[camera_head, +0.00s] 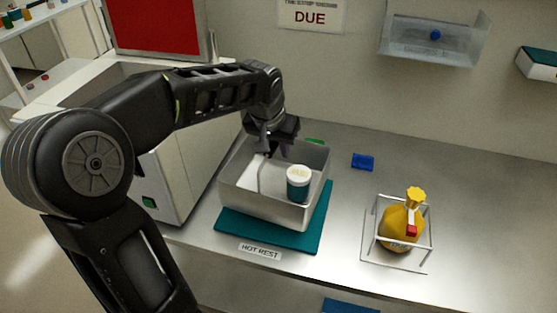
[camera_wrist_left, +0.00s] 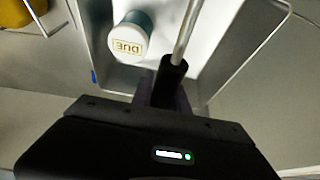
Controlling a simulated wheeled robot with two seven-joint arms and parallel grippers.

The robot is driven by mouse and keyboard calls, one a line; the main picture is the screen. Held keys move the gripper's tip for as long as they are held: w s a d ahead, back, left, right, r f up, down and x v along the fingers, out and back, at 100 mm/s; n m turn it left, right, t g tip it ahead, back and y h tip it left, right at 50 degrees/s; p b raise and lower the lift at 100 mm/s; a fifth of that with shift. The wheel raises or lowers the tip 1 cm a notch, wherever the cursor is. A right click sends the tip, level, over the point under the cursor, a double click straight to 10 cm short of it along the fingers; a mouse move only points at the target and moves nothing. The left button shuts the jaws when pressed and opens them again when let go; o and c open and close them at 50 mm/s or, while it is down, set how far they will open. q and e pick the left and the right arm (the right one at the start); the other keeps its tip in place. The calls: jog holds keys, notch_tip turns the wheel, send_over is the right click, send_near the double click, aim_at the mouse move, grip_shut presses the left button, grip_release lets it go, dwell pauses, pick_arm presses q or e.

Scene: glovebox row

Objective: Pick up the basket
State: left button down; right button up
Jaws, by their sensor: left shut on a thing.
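The basket (camera_head: 268,208) is a grey metal bin with a thin metal handle, over the teal mat (camera_head: 322,222) in the head view. I see no clear gap between basket and mat. A teal jar with a white lid (camera_head: 298,184) stands inside it. My left gripper (camera_head: 267,150) reaches down over the basket's back left part and is shut on its handle. My right gripper is out of view.
A yellow flask (camera_head: 402,225) stands in a wire frame to the right. A small blue block (camera_head: 363,161) lies behind it. A "HOT REST" label (camera_head: 260,251) is at the mat's front. A white cabinet (camera_head: 176,170) is close on the left.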

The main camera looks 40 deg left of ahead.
pick_arm(q)
notch_tip(320, 180, up, 5)
jog(key=shift+r, duration=0.15)
dwell(0.7)
